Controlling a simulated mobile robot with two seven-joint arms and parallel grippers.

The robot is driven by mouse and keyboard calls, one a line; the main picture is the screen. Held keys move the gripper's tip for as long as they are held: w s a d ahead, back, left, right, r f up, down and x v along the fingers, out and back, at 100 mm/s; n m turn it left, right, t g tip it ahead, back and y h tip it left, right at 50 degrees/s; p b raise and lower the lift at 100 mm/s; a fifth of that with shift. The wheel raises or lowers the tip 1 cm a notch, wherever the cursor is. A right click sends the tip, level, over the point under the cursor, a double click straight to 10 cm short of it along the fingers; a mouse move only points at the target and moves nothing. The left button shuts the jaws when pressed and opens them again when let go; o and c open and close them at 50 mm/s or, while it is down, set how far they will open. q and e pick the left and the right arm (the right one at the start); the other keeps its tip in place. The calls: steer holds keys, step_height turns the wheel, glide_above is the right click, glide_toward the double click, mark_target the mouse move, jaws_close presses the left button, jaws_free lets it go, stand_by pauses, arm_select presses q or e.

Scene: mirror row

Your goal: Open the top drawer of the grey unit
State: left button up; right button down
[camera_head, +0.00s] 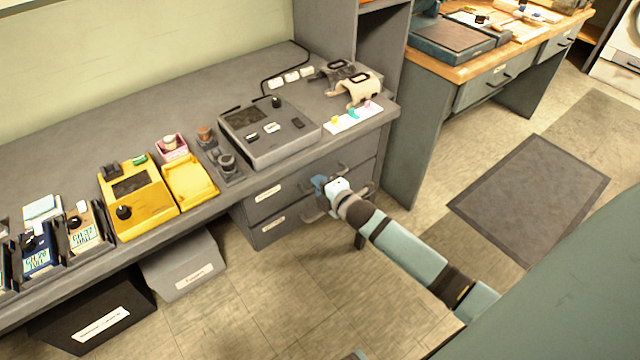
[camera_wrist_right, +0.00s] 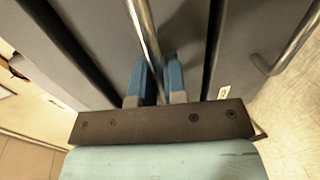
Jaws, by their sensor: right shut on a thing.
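The grey unit (camera_head: 262,212) sits under the grey worktop, with stacked, labelled drawer fronts. Its top drawer (camera_head: 268,192) looks flush with the unit in the head view. My right gripper (camera_head: 325,187) is at the upper drawer front and hides part of it. In the right wrist view, the blue fingers of my right gripper (camera_wrist_right: 154,85) are shut around a metal bar handle (camera_wrist_right: 143,30). Another bar handle (camera_wrist_right: 292,42) shows on the neighbouring front, to the right and apart from the fingers. My left gripper is not in view.
The worktop above carries a grey device (camera_head: 270,135), a yellow device (camera_head: 138,203) and other small items near its edge. A grey bin (camera_head: 183,263) and a black bin (camera_head: 95,320) stand below it, left of the unit. The floor (camera_head: 290,300) in front is clear.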

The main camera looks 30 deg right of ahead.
arm_select(q)
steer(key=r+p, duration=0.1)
steer(key=p, duration=0.1)
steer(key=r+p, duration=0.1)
steer(key=p, duration=0.5)
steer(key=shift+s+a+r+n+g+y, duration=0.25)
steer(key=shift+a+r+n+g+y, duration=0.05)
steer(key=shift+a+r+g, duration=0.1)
arm_select(e)
steer(key=f+v, duration=0.2)
steer(key=v, duration=0.8)
steer(key=s+f+v, duration=0.1)
steer(key=f+v, duration=0.1)
steer(key=v, duration=0.9)
steer(key=shift+f, duration=0.15)
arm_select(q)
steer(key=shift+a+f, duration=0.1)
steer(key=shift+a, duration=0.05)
arm_select(e)
steer(key=c, duration=1.2)
jaws_free()
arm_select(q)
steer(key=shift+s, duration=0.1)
arm_select(e)
steer(key=v, duration=1.3)
steer(key=shift+s+a, duration=0.1)
steer(key=shift+s, duration=0.3)
